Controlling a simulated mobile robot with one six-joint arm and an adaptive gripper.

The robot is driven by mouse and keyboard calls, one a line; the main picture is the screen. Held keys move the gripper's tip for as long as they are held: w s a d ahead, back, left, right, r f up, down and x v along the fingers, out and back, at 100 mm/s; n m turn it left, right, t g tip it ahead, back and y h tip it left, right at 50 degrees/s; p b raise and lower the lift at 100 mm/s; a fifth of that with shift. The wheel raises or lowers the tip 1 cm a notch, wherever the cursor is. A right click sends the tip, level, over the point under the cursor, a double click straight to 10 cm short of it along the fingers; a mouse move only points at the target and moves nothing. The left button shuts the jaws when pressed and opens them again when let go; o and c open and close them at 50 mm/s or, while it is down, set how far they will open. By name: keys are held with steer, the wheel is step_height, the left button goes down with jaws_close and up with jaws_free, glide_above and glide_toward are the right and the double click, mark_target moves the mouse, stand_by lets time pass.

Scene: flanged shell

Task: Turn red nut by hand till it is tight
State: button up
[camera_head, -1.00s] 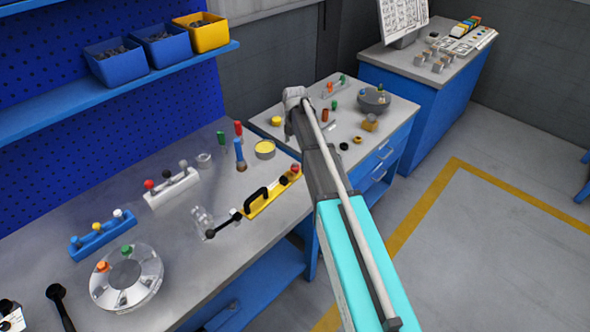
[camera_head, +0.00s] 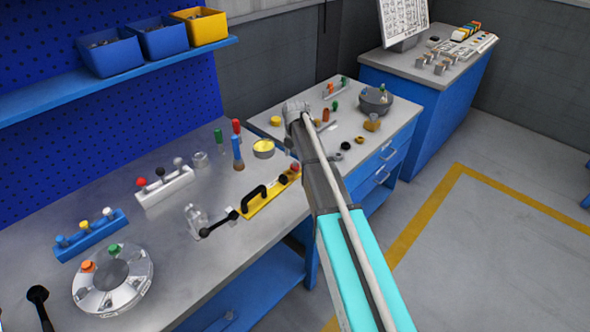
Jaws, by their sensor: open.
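I cannot pick out a red nut for certain. A round silver flanged shell (camera_head: 137,268) sits at the front left of the bench, with an orange nut (camera_head: 88,267) and a green nut (camera_head: 114,250) on its top. A grey round part (camera_head: 376,101) with a green piece on it stands on the farther table. A red knob (camera_head: 141,182) is on a white block, and a red piece (camera_head: 295,168) is at the end of a yellow tool. My arm reaches over the gap between the tables; its fingers do not show behind the wrist.
The yellow tool (camera_head: 262,203) with a black handle lies near the bench edge. A blue rack (camera_head: 92,236) and a white block (camera_head: 165,190) stand behind the shell. Upright red, green and blue handled tools stand near a yellow tin (camera_head: 263,149). The floor at right is clear.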

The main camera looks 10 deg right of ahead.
mark_target(295, 165)
steer(key=shift+f+b, duration=1.7)
steer(key=shift+f, duration=0.3)
steer(key=c, duration=1.2)
steer(key=shift+o, duration=0.2)
steer(key=shift+m, duration=2.9)
